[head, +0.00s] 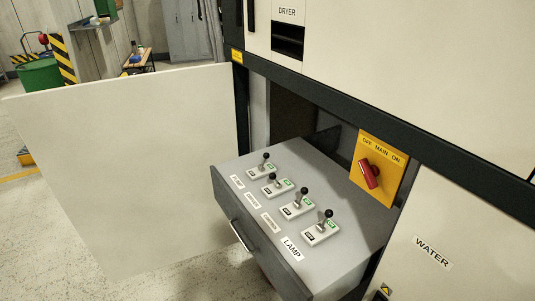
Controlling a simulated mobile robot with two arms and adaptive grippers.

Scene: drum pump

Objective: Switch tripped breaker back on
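A grey drawer (232,194) stands pulled out below the cabinet, with a row of several black-knobbed breaker levers on its top. The second lever from the back (271,177) leans left, toward its dark-marked side. The rearmost lever (266,156), the third lever (304,191) and the front lever (328,213) lean right, toward their green-marked sides. The front label (291,249) reads LAMP; the second lever's label (253,200) is too small to read surely. Neither of my grippers is in view.
A white door panel (130,150) stands open left of the drawer. A yellow main switch plate (392,165) with a red handle (369,174) is on the cabinet to the right. A WATER panel (440,255) is at lower right. The space above the levers is clear.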

